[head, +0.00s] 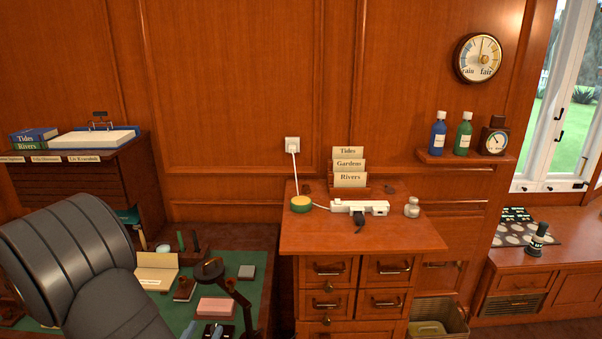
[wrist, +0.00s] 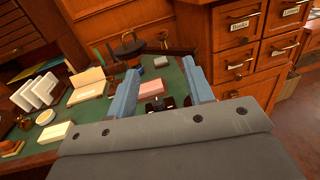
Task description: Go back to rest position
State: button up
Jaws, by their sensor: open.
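My gripper (wrist: 161,68) shows in the wrist view as two blue fingers spread wide apart, with nothing held between them. It points over the green desk top (wrist: 88,116). A pink block (wrist: 152,87) and a small dark object (wrist: 158,104) show through the gap, lying beyond the fingers. In the head view my dark grey arm fills the lower left and hides part of the desk. Blue pieces at the bottom edge there may be my fingertips, but I cannot tell for sure. The pink block (head: 216,307) lies just above them in that view.
A dark jointed stand (head: 222,280) rises beside the pink block. The wooden drawer cabinet (head: 355,240) is to the right, bearing a white power strip (head: 361,207) and card rack. Air above the desk's right side looks free.

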aim_at(228, 284)
jog(key=w+d, duration=0.1)
jog(key=w, duration=0.4)
jog(key=w+d, duration=0.1)
jog(key=w, duration=0.5)
jog(key=w+d, duration=0.1)
jog(key=w, duration=0.5)
jog(key=shift+w, duration=0.2)
jog(key=shift+m+h, duration=0.4)
jog(key=shift+h, duration=0.2)
jog(key=shift+w+d+m+g+h, duration=0.3)
jog(key=shift+d+m+g+h, duration=0.35)
jog(key=shift+m+g+h, duration=0.85)
jog(key=shift+w+d+m+g+h, duration=0.25)
jog(key=shift+d+m+g+h, duration=0.55)
jog(key=shift+h, duration=1.15)
jog(key=shift+w+d+m+g+h, duration=0.3)
jog(key=shift+d+m+g+h, duration=0.15)
jog(key=shift+m+g+h, duration=1.05)
jog(key=shift+t+h, duration=0.25)
jog(key=shift+t, duration=0.05)
